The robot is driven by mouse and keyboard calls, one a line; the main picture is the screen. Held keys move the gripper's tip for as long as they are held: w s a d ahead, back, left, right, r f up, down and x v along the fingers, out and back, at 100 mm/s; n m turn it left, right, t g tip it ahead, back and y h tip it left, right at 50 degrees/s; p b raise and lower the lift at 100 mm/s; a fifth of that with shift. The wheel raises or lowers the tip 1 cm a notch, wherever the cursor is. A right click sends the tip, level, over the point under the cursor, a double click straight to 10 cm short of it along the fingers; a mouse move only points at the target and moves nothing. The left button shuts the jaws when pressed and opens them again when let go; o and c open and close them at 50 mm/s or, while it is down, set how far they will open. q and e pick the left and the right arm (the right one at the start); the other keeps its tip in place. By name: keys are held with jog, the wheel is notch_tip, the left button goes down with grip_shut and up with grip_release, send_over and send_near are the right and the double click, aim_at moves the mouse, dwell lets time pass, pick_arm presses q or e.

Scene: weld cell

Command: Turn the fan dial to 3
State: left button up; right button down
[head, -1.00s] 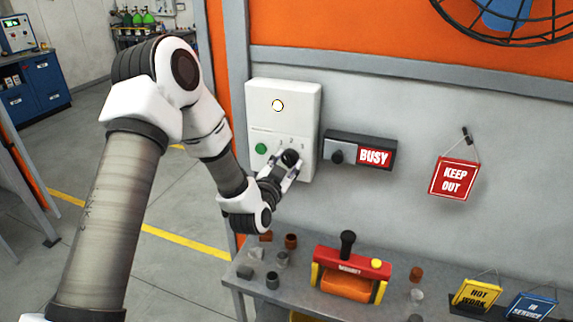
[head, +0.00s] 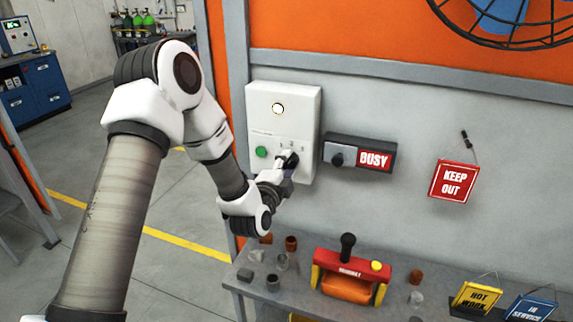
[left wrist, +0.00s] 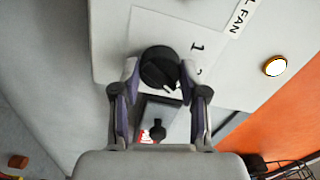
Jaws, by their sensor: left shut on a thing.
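The black fan dial (head: 290,158) sits on the lower right of the white control box (head: 262,119) on the wall. My left gripper (left wrist: 160,76) is shut on the dial (left wrist: 157,65), with one finger on each side. In the left wrist view the dial's white mark points to the lower right, past the printed 1 and a partly hidden 2. The 3 is not readable there; a finger covers that area. The box also has a green button (head: 262,152) and a bright round lamp (head: 278,108). My right gripper is not in view.
Right of the box are a BUSY sign switch (head: 373,159) and a hanging KEEP OUT sign (head: 453,181). The fan (head: 505,15) is at the top right. A workbench (head: 330,310) below holds a red and yellow holder (head: 350,274), small cups and signs.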

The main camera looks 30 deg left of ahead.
pick_arm(q)
jog(key=shift+r+m, duration=0.1)
jog(key=shift+m, duration=1.2)
jog(key=o, duration=0.9)
jog(key=shift+o, duration=1.2)
jog(key=shift+w, duration=0.1)
jog(key=v, duration=0.7)
jog(key=shift+s, duration=0.3)
jog(key=shift+w+d, duration=0.1)
